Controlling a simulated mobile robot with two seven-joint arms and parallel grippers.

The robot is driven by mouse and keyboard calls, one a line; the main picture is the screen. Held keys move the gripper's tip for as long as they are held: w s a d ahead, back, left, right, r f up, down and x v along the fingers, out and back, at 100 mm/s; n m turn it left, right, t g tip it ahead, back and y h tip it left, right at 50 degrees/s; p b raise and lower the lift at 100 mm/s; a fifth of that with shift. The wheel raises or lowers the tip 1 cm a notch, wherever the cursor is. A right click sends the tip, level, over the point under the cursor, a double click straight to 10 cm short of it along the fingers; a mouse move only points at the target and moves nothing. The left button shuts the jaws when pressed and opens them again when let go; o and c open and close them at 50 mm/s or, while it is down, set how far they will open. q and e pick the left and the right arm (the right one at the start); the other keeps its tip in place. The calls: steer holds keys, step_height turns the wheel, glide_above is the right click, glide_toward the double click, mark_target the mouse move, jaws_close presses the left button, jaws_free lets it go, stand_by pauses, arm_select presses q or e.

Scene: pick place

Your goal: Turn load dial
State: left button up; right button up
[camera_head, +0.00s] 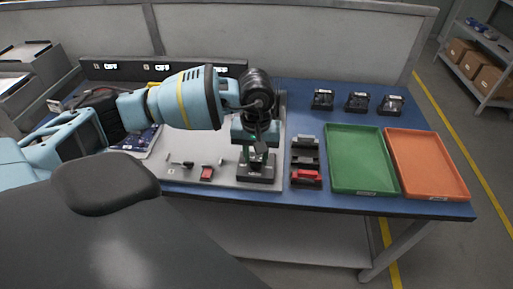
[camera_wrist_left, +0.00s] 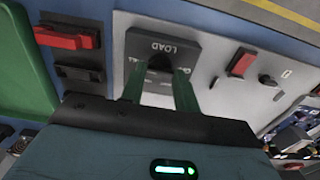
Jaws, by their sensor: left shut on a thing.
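The load dial (camera_head: 256,177) is a dark block on the grey panel, seen below my left gripper in the head view. In the left wrist view, the load dial (camera_wrist_left: 158,46) shows the word LOAD, with smaller marks at both sides partly hidden. Its knob sits between the green fingers of my left gripper (camera_wrist_left: 160,71). The left gripper (camera_head: 258,149) points down over the dial and is shut on the knob. The knob is mostly hidden in the head view, and its exact setting cannot be read. My right gripper is not in view.
A red switch (camera_head: 207,173) and small black knobs are on the panel, left of the dial. To the right stand black fixtures, one with a red handle (camera_head: 306,177), then a green tray (camera_head: 360,186) and an orange tray (camera_head: 428,165). Several dark parts (camera_head: 357,102) lie behind them.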

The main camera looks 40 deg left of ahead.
mark_target(256, 160)
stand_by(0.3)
arm_select(q)
steer(key=o, duration=1)
steer(key=shift+r, duration=0.1)
step_height(256, 160, up, 8)
steer(key=shift+f, duration=0.15)
